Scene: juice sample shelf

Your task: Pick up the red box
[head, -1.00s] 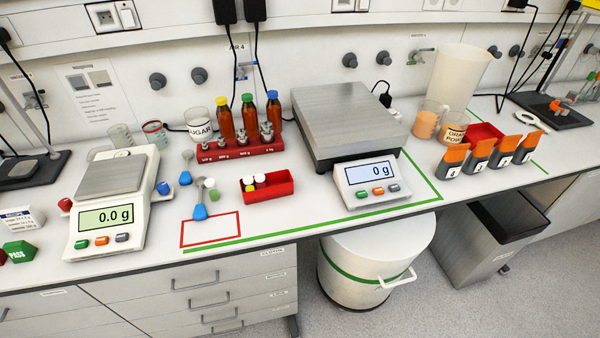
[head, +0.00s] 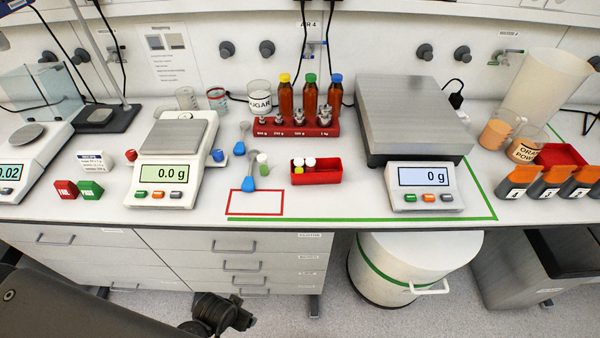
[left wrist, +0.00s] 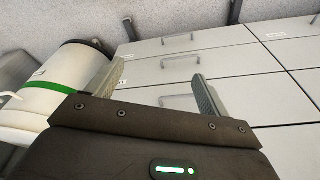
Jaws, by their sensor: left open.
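The red box (head: 315,176) is a small open tray on the white bench, right of the red outlined rectangle and left of the large scale. In the head view my dark left arm shows at the bottom left, below and in front of the bench, well away from the box. My right gripper is not in view.
A red rack (head: 296,127) with metal weights stands behind the box. A large scale (head: 412,115) is to the right, a smaller scale (head: 172,150) to the left. Blue-ended spatulas (head: 249,182) lie nearby. The bench strip before the box is clear.

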